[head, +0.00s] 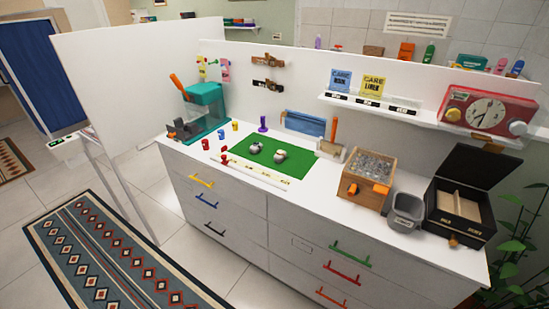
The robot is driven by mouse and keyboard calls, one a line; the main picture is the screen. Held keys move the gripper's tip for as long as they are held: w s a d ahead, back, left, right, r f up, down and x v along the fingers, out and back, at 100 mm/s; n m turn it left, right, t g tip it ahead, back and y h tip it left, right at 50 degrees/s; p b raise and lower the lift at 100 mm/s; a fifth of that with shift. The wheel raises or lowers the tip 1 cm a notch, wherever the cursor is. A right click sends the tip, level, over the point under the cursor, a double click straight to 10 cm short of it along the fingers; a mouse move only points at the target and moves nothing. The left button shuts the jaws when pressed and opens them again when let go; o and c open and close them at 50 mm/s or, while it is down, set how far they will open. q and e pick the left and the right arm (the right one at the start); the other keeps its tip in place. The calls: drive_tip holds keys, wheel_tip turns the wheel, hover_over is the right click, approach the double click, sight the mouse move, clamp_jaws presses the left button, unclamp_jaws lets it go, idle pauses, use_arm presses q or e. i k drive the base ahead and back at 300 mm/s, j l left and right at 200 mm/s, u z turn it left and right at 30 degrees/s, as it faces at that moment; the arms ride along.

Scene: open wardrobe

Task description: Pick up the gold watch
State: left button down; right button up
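Two small round objects that look like watches lie on a green mat (300,167) on the white counter. The left one (255,148) looks pale silver-grey. The right one (280,156) looks slightly warmer in tone, but both are too small to tell for certain which is gold. An open black box (458,207) with a tan divided inside and small, hard-to-read front labels stands at the counter's right end. Neither of my grippers shows in the head view.
A wooden box of clear pieces (365,180) and a grey bin (406,212) stand left of the black box. A teal machine (206,103) stands at the left end. A shelf (370,104) holds a red clock radio (488,112). A white panel (130,85) rises at left.

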sight(280, 156)
drive_tip(key=i+j, duration=0.2)
drive_tip(key=j, duration=0.25)
drive_tip(key=i+j+z, duration=0.15)
drive_tip(key=j, duration=0.25)
drive_tip(key=i+j, duration=0.25)
drive_tip(key=j, duration=0.2)
drive_tip(key=i+j+z, duration=0.15)
drive_tip(key=j, duration=0.3)
drive_tip(key=i+j, duration=0.2)
drive_tip(key=j, duration=0.25)
drive_tip(key=i+j+z, duration=0.1)
drive_tip(key=j, duration=0.4)
drive_tip(key=i+j+z, duration=0.1)
drive_tip(key=i+j, duration=0.15)
drive_tip(key=j, duration=0.25)
drive_tip(key=i+j, duration=0.1)
drive_tip(key=j, duration=0.35)
drive_tip(key=i+z, duration=0.05)
